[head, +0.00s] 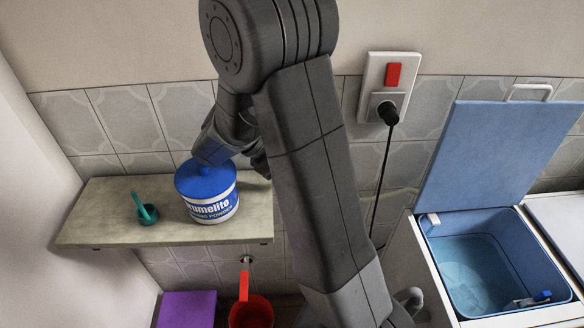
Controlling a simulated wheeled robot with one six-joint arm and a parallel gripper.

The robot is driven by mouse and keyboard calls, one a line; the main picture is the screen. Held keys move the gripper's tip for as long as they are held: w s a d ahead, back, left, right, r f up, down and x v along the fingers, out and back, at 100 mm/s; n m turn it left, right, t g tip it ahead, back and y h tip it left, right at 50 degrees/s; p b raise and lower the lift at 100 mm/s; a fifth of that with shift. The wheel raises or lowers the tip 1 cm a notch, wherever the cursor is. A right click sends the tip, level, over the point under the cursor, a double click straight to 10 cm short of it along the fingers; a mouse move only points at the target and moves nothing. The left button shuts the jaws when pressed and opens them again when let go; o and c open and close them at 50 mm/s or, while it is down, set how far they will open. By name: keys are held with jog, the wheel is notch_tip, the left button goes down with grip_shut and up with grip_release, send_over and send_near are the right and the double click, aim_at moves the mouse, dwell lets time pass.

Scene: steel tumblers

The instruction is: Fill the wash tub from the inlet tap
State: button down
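The wash tub (503,252) is a blue square well in the white washing machine at the right, under a raised blue lid (500,150). A paler round patch shows at its bottom; I cannot tell how much water is in it. A small fitting (246,260) on the wall below the shelf may be a tap, but it is mostly hidden. My gripper (232,150) is at the left, close to the blue lid of the washing powder tub (210,208). Its fingertips are largely hidden, so I cannot tell whether it touches the lid or is open.
The powder tub and a green scoop (146,212) stand on a wall shelf (100,222).

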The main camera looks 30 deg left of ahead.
dwell(0.3)
jog(key=c, duration=1.5)
grip_release()
jog(key=shift+f, duration=0.1)
jog(key=shift+a, duration=0.1)
jog(key=v, duration=1.3)
jog(key=shift+s+a+b, duration=0.25)
jog(key=shift+a+b, duration=0.05)
